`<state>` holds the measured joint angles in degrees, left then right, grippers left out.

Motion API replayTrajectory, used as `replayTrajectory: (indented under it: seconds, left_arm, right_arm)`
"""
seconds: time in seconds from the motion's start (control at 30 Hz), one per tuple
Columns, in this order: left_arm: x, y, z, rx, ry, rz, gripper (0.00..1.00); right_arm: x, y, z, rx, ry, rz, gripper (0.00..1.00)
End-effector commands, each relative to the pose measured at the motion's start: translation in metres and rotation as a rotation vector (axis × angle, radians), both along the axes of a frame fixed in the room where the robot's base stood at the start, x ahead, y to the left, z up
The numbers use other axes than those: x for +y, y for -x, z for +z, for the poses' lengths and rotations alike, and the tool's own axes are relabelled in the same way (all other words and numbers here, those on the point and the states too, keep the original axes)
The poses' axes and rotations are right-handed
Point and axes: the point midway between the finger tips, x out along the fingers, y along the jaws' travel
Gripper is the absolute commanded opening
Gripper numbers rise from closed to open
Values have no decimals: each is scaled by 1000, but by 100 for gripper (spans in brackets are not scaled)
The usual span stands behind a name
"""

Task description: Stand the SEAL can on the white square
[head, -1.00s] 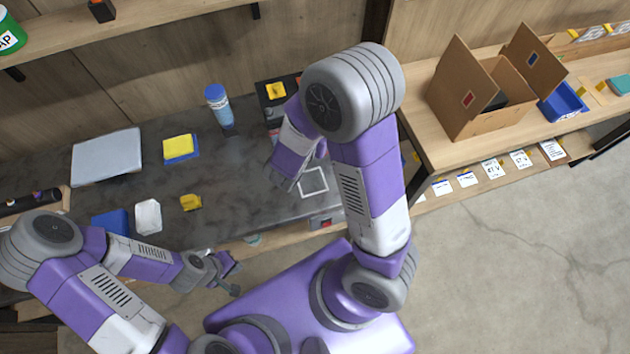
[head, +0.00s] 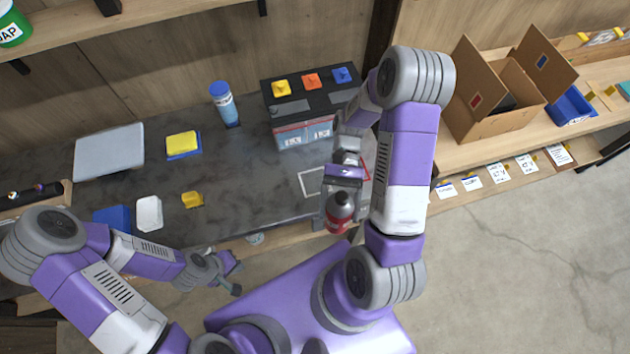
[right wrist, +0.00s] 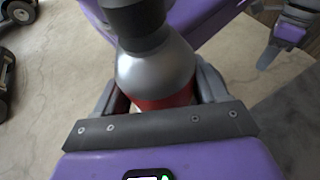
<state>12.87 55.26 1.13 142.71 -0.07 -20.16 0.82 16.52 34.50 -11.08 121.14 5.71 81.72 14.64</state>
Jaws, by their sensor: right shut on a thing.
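A can with a dark cap, silver shoulder and red body (head: 339,212) is held in my right gripper (head: 342,203). No label can be read on it. It looks roughly upright in the head view, near the counter's front edge. In the right wrist view the can (right wrist: 155,72) sits between the fingers, its lower part hidden by the gripper. The white square (head: 311,182) is an outline on the dark counter, just left of and behind the can; my right gripper and arm hide its right side. My left gripper (head: 232,273) is open and empty, low in front of the counter.
A red outline (head: 366,170) shows partly behind my right arm. A black-topped case with coloured knobs (head: 300,115) stands behind the white square. A blue-capped bottle (head: 224,105), yellow block (head: 192,200) and white tray (head: 149,213) are further left. A cardboard box (head: 495,110) stands right.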

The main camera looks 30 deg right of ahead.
Motion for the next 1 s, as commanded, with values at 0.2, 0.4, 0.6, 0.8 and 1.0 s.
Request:
replayTrajectory:
  seconds: [0.2,0.4,0.6,0.8,1.0]
  left_arm:
    - [0,0,-3,0,0,0,0]
    - [0,0,-5,0,0,0,0]
    - [0,0,-6,0,0,0,0]
    - [0,0,-15,0,0,0,0]
    - [0,0,-24,0,0,0,0]
  right_arm:
    - [23,-59,21,-3,1,-649,23]
    - [7,-120,40,-4,1,-1121,23]
    - [-15,-153,50,-1,-1,-1368,23]
    - [-21,-160,26,5,0,-1420,23]
    - [-21,-160,-6,3,-1,-1417,23]
